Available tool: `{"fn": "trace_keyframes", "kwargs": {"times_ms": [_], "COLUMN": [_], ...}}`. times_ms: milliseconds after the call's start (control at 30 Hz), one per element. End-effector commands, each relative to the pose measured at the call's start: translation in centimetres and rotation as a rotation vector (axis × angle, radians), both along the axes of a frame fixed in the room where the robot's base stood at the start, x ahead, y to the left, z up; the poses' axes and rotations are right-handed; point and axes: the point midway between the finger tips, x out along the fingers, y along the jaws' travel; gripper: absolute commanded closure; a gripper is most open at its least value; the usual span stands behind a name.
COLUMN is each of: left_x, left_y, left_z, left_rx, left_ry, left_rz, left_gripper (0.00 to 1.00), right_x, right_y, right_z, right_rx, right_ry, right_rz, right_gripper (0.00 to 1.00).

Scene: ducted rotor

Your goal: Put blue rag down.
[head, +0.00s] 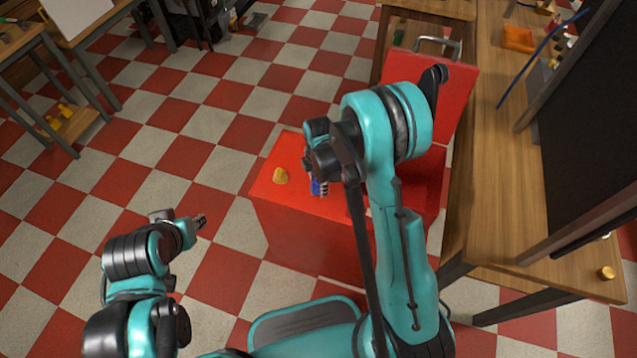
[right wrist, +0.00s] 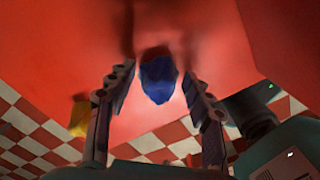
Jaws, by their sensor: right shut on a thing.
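The blue rag (right wrist: 158,82) is a small dark blue bundle between the two fingers of my right gripper (right wrist: 158,95) in the right wrist view. In the head view the rag (head: 316,187) shows as a small blue patch beside the fingers of my right gripper (head: 320,187), just over the red cabinet top (head: 290,150). My right gripper is shut on it. Whether the rag touches the red surface I cannot tell. My left gripper (head: 201,221) is over the checkered floor, left of the red cabinet, with its finger opening too small to judge.
A yellow item (head: 280,176) lies on the red top left of the rag; it also shows in the right wrist view (right wrist: 79,118). A raised red panel with a handle (head: 438,45) stands behind my right arm. A wooden workbench (head: 490,170) is at the right.

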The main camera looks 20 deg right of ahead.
Motion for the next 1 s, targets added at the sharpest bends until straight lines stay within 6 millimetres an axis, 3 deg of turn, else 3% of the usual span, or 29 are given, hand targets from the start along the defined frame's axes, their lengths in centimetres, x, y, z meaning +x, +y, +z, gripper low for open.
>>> {"fn": "trace_keyframes", "kwargs": {"times_ms": [167,200,267,667,1000], "left_x": [0.0,0.0,0.0,0.0,0.0], "left_y": [0.0,0.0,0.0,0.0,0.0], "left_z": [-0.5,-0.4,-0.3,0.3,3.3], "left_rx": [0.000,0.000,0.000,0.000,0.000], "left_ry": [0.000,0.000,0.000,0.000,0.000], "left_rz": [0.000,0.000,0.000,0.000,0.000], "left_gripper": [0.68,0.68,0.68,0.68,0.68], "right_x": [0.0,0.0,0.0,0.0,0.0], "right_y": [0.0,0.0,0.0,0.0,0.0], "right_z": [-0.5,-0.3,-0.3,0.4,7.6], "right_rx": [0.000,0.000,0.000,0.000,0.000], "right_ry": [0.000,0.000,0.000,0.000,0.000], "right_rz": [0.000,0.000,0.000,0.000,0.000], "right_gripper": [0.72,0.39,0.28,0.28,0.28]}}
